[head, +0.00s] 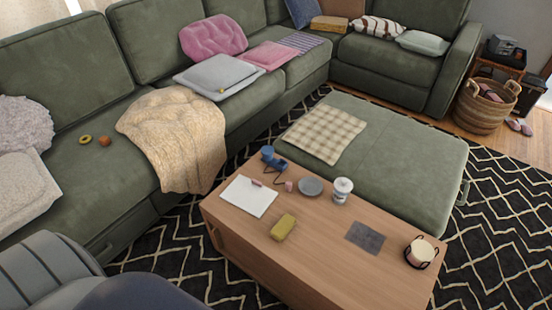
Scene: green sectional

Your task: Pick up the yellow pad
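A small yellow pad (283,227), shaped like a thick block, lies on the wooden coffee table (330,262), near its front long edge. It lies to the right of a white sheet or tablet (249,196) and apart from it. A larger mustard-yellow cushion-like thing (330,24) lies far back on the sofa corner. Neither of my grippers shows in the head view.
The table also holds a blue object (268,154), a grey dish (311,187), a white lidded cup (342,190), a dark grey square (366,237) and a candle holder (420,253). A green ottoman (400,165) stands behind it; the green sofa (75,165) runs along the left.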

